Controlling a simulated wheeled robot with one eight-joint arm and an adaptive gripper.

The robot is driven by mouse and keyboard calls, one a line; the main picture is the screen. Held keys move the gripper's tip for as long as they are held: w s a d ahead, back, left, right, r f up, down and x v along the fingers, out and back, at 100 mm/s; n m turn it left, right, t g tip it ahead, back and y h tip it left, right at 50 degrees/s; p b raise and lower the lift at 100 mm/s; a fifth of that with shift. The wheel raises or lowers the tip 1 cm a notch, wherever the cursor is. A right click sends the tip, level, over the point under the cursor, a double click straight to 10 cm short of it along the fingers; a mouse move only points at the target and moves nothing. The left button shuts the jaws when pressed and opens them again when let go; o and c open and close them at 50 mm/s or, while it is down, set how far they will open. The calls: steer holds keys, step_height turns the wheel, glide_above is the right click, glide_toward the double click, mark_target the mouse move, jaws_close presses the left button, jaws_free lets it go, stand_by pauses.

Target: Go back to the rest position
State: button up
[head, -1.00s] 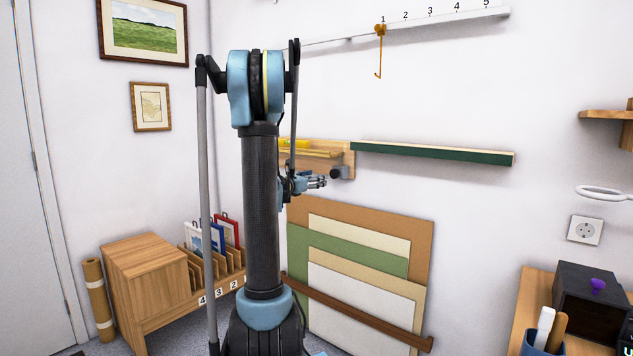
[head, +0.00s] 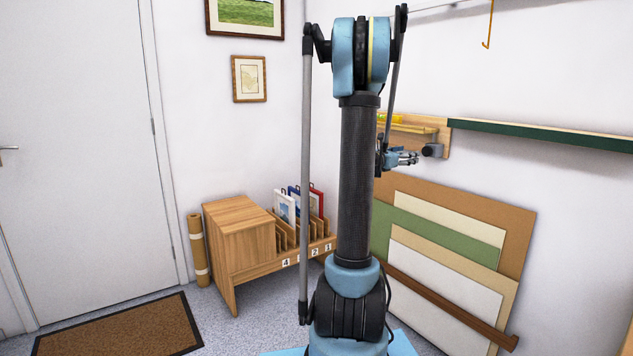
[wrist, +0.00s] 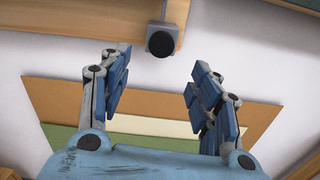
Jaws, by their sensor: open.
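My gripper (wrist: 160,95) is open, with its two blue-padded fingers well apart and nothing between them in the wrist view. In the head view my gripper (head: 408,158) shows small, just right of my upright arm column, in front of the white wall. It appears below the wooden wall shelf (head: 440,143) and close to a dark round knob (head: 432,151). The knob also shows in the wrist view (wrist: 161,41), above and between the fingers. Part of my gripper is hidden behind my arm.
Large boards (head: 470,225) lean on the wall below my gripper. A wooden cabinet (head: 236,235) with a numbered rack (head: 320,248) holding small framed prints stands left of my arm. A brown doormat (head: 120,328) lies by the white door (head: 75,140). A green-fronted ledge (head: 540,135) runs right. An orange hook (head: 488,25) hangs above.

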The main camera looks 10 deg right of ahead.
steer(key=s+a+f+m+g+y, duration=0.1)
steer(key=s+a+f+m+y, duration=0.4)
steer(key=s+a, duration=0.7)
steer(key=s+a+f+m+g+y, duration=0.2)
steer(key=s+a+f+m+y, duration=0.4)
steer(key=s+a+f+m, duration=0.3)
steer(key=s+a+f+m+g+y, duration=0.1)
steer(key=s+a+f+m+y, duration=0.4)
steer(key=s+a, duration=1.1)
steer(key=a+f+m, duration=0.2)
steer(key=a+f, duration=0.1)
steer(key=f, duration=0.1)
steer(key=shift+s+a+g+y, duration=0.2)
steer(key=shift+a+g+y, duration=0.1)
steer(key=shift+g, duration=0.1)
steer(key=shift+w+f, duration=0.25)
steer(key=shift+w, duration=0.25)
